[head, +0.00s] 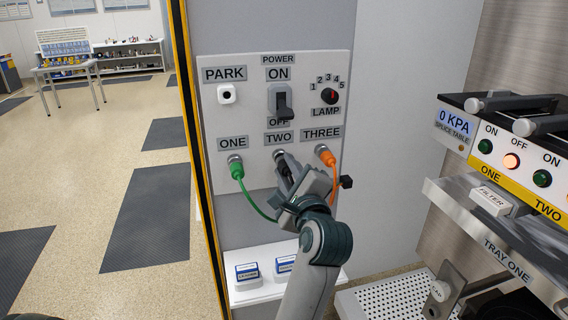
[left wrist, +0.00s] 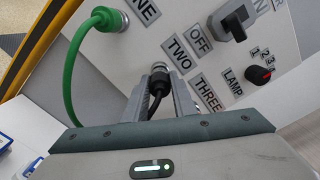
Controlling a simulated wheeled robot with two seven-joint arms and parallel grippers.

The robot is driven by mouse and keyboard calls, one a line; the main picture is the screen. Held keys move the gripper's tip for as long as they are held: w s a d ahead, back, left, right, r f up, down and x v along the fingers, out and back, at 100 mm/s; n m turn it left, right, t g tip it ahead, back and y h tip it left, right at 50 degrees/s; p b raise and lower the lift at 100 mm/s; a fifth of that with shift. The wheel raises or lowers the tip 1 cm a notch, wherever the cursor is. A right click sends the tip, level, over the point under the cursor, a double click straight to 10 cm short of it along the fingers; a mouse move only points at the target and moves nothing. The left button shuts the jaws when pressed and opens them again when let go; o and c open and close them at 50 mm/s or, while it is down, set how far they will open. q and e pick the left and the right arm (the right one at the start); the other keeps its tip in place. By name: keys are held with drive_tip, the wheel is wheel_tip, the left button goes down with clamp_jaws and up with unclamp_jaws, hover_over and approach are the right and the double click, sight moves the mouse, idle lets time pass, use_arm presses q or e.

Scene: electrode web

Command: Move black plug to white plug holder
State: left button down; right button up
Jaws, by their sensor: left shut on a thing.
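The black plug (left wrist: 158,84) is between the fingers of my left gripper (left wrist: 160,98), at the socket labelled TWO (head: 279,154). In the left wrist view the plug lines up with this metal socket; I cannot tell how far in it sits. In the head view my left gripper (head: 287,176) comes from below and hides most of the plug. The white plug holder (head: 227,94), with a dark hole, is under the PARK label at the panel's upper left, and nothing is in it. My right gripper is not in view.
A green plug (head: 236,170) with its cable sits in socket ONE, left of my gripper. An orange plug (head: 327,158) sits in socket THREE, close on the right. The power switch (head: 283,101) and lamp knob (head: 329,96) stick out above. A shelf (head: 250,294) with small boxes is below.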

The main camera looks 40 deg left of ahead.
use_arm(q)
drive_tip(key=shift+d, duration=0.1)
drive_tip(key=shift+v, duration=1)
drive_tip(key=shift+s+f+b, duration=0.1)
drive_tip(key=shift+s+b, duration=0.15)
drive_tip(key=shift+b, duration=0.05)
drive_tip(key=shift+s+a, duration=0.1)
drive_tip(key=shift+a, duration=0.1)
